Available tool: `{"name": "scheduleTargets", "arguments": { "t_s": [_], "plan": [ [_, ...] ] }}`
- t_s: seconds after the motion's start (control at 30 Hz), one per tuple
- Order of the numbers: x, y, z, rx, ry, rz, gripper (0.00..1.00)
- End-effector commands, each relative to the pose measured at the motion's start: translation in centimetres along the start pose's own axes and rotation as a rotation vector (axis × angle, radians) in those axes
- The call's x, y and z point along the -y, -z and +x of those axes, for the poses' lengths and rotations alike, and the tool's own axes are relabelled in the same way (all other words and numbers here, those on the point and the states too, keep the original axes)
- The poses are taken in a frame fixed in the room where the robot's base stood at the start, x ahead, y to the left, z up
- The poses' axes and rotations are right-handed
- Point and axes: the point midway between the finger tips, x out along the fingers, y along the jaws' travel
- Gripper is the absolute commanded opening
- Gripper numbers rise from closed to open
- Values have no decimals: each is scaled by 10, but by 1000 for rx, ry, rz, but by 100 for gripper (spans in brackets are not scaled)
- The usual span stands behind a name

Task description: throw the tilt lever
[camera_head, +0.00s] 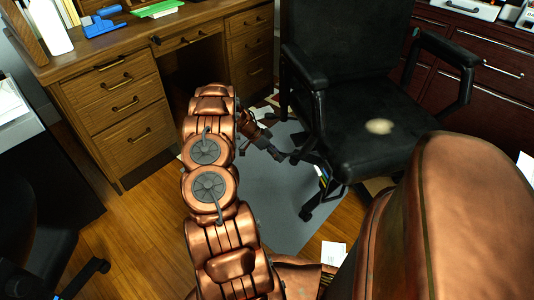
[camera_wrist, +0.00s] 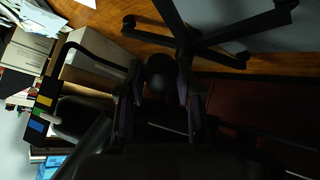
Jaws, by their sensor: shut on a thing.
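The black office chair (camera_head: 350,125) stands on the grey mat, with a pale worn patch on its seat. My gripper (camera_head: 280,156) reaches the left side of the chair, just below the seat edge. In the wrist view the two dark fingers of my gripper (camera_wrist: 160,112) stand on either side of a dark rounded knob, which looks like the end of the tilt lever (camera_wrist: 160,70). The gripper is shut on it. The picture is very dark there, so the exact contact and the lever's shaft are hard to see. The chair base (camera_wrist: 190,38) shows beyond.
A wooden desk (camera_head: 115,90) with drawers stands at the left, and a dark red cabinet (camera_head: 490,55) stands behind the chair. Another black chair (camera_head: 50,260) is at the lower left. A white paper (camera_head: 333,253) lies on the wooden floor.

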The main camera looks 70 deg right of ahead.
Motion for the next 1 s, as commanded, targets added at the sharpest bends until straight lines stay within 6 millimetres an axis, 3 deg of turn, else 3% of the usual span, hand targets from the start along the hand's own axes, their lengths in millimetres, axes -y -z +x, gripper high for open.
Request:
{"name": "scheduleTargets", "arguments": {
  "t_s": [0.3,0.33,0.57,1.0],
  "plan": [
    [-1,-1,6,0,-5,2,0],
    [-1,-1,6,0,-5,2,36],
    [0,-2,4,-1,-3,0,60],
    [1,-1,-7,-3,0,1,60]
  ]
}}
